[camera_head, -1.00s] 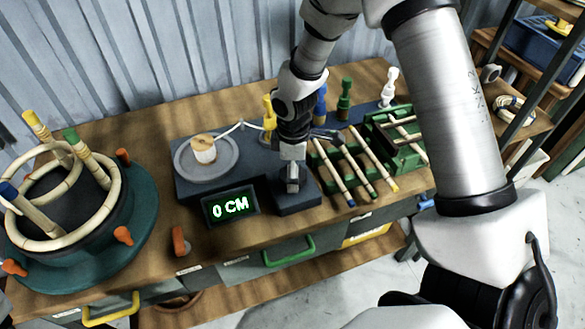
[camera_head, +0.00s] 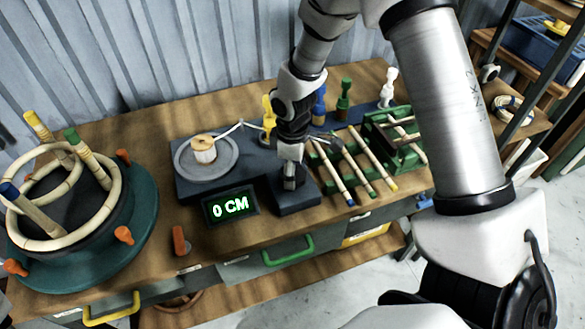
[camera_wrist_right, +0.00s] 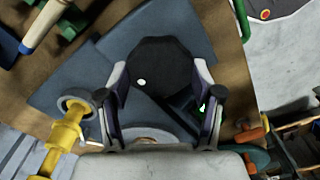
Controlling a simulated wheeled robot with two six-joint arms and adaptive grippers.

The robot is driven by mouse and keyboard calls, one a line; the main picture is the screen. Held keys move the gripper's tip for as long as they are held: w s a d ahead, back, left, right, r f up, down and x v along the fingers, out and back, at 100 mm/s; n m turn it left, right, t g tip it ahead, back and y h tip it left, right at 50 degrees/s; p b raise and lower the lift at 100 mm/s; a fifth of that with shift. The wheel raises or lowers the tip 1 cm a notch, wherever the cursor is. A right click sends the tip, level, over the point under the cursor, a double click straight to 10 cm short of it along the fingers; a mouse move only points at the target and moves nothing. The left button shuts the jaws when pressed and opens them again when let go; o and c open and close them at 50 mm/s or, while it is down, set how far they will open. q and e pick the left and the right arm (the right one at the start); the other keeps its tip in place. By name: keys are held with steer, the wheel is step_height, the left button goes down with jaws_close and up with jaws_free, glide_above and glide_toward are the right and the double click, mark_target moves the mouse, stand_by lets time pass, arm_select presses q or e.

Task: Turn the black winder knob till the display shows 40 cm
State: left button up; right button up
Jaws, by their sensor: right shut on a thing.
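The black winder knob (camera_wrist_right: 158,78) shows in the right wrist view as a dark faceted disc with a white dot. My right gripper (camera_wrist_right: 162,88) is shut on it, one finger on each side. In the head view the right gripper (camera_head: 291,172) points down at the block right of the display, and it mostly hides the knob. The display (camera_head: 230,206) reads 0 CM in green. The winder's grey round plate (camera_head: 182,165) with a pale spool (camera_head: 203,149) stands behind the display. My left gripper is not in view.
A teal round jig (camera_head: 140,225) with rattan rings stands at the left. Rattan sticks (camera_head: 368,158) lie on a green rack to the right of the gripper. Yellow, blue, green and white pegs (camera_head: 388,88) stand behind. An orange clamp (camera_head: 180,240) lies near the front edge.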

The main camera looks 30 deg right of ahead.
steer(key=m, duration=0.4)
steer(key=shift+s, duration=0.1)
steer(key=m, duration=0.5)
steer(key=shift+f+m, duration=0.15)
steer(key=shift+m, duration=0.25)
steer(key=m+b, duration=0.1)
steer(key=m, duration=0.4)
steer(key=shift+b, duration=0.3)
steer(key=m+b, duration=0.1)
steer(key=m, duration=0.4)
steer(key=o, duration=1.1)
